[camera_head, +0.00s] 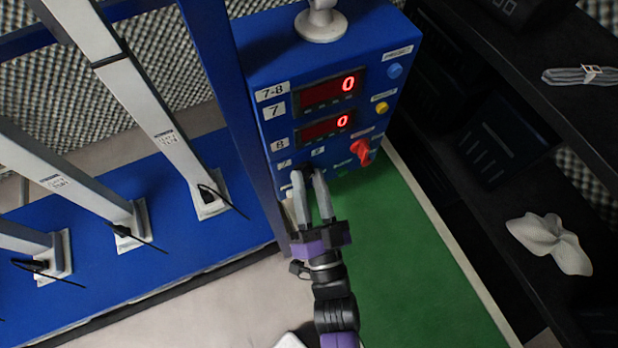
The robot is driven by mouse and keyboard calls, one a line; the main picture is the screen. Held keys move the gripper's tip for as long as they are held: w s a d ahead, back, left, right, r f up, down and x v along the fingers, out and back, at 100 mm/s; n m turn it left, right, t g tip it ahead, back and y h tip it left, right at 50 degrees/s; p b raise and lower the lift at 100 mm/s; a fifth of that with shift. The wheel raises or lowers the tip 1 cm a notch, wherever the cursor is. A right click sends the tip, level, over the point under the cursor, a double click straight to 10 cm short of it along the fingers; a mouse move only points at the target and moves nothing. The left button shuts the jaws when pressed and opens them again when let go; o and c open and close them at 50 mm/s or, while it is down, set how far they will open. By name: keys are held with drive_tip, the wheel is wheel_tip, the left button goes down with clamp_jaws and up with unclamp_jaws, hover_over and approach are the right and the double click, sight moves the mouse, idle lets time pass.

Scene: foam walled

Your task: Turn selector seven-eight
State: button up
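The blue control box (255,57) carries a "7-8" label (272,91) and two red displays (330,92), each reading 0. The selector, a small dark knob (306,173), sits low on the panel's front, under small white labels. It is mostly hidden by my fingers. My gripper (309,178) reaches up to it, with one grey finger on each side. A gap shows between the fingers. I cannot tell whether they touch the knob.
A red switch (361,150), a yellow button (381,107) and a blue button (394,71) line the panel's right side. A blue post stands close at left. A dark shelf (520,130) with a white cloth (550,241) is at right. Green floor (400,270) is clear.

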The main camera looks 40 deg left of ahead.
drive_tip(key=shift+w+a, duration=0.1)
clamp_jaws()
drive_tip(key=shift+n, duration=0.3)
drive_tip(key=shift+n+g+y, duration=0.4)
drive_tip(key=shift+n+y, duration=0.1)
drive_tip(key=shift+n, duration=0.6)
drive_tip(key=n+g, duration=0.1)
drive_tip(key=n, duration=0.1)
drive_tip(key=n+g+y, duration=0.1)
drive_tip(key=n, duration=0.2)
drive_tip(key=shift+w+g+y+b, duration=0.1)
drive_tip(key=shift+g+y+b, duration=0.2)
drive_tip(key=n+g, duration=0.2)
drive_tip(key=n, duration=0.2)
drive_tip(key=n+g, duration=0.2)
drive_tip(key=n, duration=0.3)
drive_tip(key=shift+g+y+p, duration=0.3)
drive_tip(key=shift+y, duration=0.1)
drive_tip(key=shift+n, duration=0.5)
